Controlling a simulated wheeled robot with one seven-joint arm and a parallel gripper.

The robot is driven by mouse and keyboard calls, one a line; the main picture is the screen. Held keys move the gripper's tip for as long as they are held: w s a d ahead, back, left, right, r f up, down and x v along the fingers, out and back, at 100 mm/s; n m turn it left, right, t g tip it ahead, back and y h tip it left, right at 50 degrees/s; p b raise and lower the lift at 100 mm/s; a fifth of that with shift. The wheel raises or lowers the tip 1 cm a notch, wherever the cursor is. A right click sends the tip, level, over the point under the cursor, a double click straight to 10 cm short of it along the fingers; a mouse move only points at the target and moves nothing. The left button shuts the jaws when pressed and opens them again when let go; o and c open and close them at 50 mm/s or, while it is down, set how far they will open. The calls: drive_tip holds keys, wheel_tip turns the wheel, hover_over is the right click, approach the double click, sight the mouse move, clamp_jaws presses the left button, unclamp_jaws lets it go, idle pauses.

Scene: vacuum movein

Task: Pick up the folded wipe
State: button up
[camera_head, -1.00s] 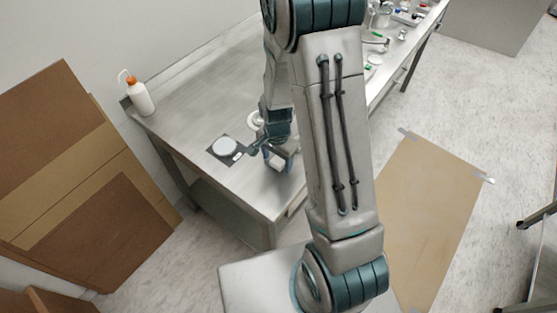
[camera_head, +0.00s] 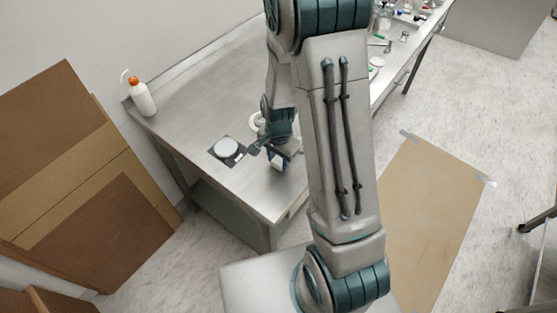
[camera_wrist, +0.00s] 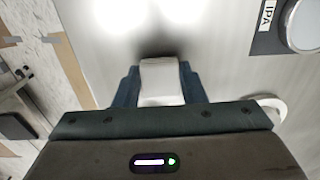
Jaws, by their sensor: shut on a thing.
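The folded wipe (camera_wrist: 161,80) is a small white pad. In the wrist view it sits between the two dark blue fingers of my gripper (camera_wrist: 160,88), which are shut on it. In the head view my gripper (camera_head: 277,161) is over the near end of the steel table (camera_head: 215,180), and the white wipe (camera_head: 277,163) shows at its fingertips. Whether the wipe is clear of the tabletop is hard to tell.
A dark mat marked IPA with a round pale dish (camera_head: 226,147) lies left of my gripper; the dish also shows in the wrist view (camera_wrist: 306,24). A white ring (camera_wrist: 272,108) is close by. A white bottle (camera_head: 141,97) with an orange cap stands at the back left.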

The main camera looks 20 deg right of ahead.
sight(278, 161)
drive_tip(key=shift+r, duration=0.45)
wheel_tip(278, 161, up, 2)
drive_tip(key=shift+r+b, duration=0.15)
drive_tip(key=shift+b, duration=0.15)
drive_tip(key=d+r+b, duration=0.1)
drive_tip(key=d+r, duration=0.2)
drive_tip(key=d, duration=0.2)
drive_tip(key=w+d+r+b, duration=0.1)
drive_tip(key=d+r, duration=0.3)
drive_tip(key=d, duration=0.2)
drive_tip(key=shift+d, duration=0.3)
